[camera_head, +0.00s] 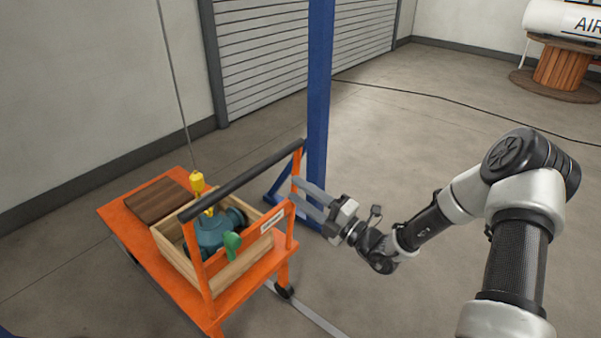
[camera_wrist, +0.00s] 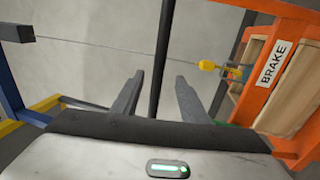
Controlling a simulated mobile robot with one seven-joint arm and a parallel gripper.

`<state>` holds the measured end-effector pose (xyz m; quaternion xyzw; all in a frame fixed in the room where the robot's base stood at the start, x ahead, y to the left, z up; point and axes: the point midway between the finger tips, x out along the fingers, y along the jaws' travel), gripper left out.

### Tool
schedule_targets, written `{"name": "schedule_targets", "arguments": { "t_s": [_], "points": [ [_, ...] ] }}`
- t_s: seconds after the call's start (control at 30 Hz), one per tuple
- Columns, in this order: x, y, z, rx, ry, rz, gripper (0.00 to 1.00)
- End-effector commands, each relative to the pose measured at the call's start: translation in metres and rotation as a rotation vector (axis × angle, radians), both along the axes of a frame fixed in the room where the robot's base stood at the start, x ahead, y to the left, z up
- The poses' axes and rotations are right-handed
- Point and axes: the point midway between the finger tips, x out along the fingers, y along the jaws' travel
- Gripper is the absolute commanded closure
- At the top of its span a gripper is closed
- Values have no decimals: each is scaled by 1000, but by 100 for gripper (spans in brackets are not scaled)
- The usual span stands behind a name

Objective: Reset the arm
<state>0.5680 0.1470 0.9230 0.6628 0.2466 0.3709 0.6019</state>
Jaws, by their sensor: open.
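My gripper (camera_head: 313,200) is at the end of my arm, which reaches in from the right in the head view. Its two grey fingers stand apart with nothing between them. They point toward the orange cart (camera_head: 183,295), close to the right side of its frame. In the wrist view my gripper (camera_wrist: 157,95) also shows open. Behind the fingers there, the cart's dark handle bar (camera_wrist: 162,60) crosses the picture. I cannot tell whether the fingers touch the cart.
The cart carries a wooden crate (camera_head: 168,252) with a teal pump (camera_head: 212,232) inside, and a brown block (camera_head: 156,201). A yellow hook (camera_head: 197,182) hangs on a cable above the pump. A blue post (camera_head: 319,100) stands behind the gripper. Floor at right is mostly clear.

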Motion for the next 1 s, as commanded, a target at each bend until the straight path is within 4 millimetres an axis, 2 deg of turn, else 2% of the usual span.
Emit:
{"name": "schedule_targets", "arguments": {
  "t_s": [0.17, 0.27, 0.4, 0.57, 0.7, 0.77, 1.0],
  "points": [
    [-8, 8, 9, -59, -52, 40, 60],
    [-30, 26, 26, -207, -188, 139, 60],
    [-85, 51, 51, -523, -513, 363, 60],
    [-150, 53, 64, -869, -942, 634, 60],
    [-195, 32, 74, -1128, -1330, 872, 60],
    [-212, 19, 79, -1224, -1496, 976, 60],
    [-260, -49, 110, -1515, -2130, 1425, 60]
  ]
}}
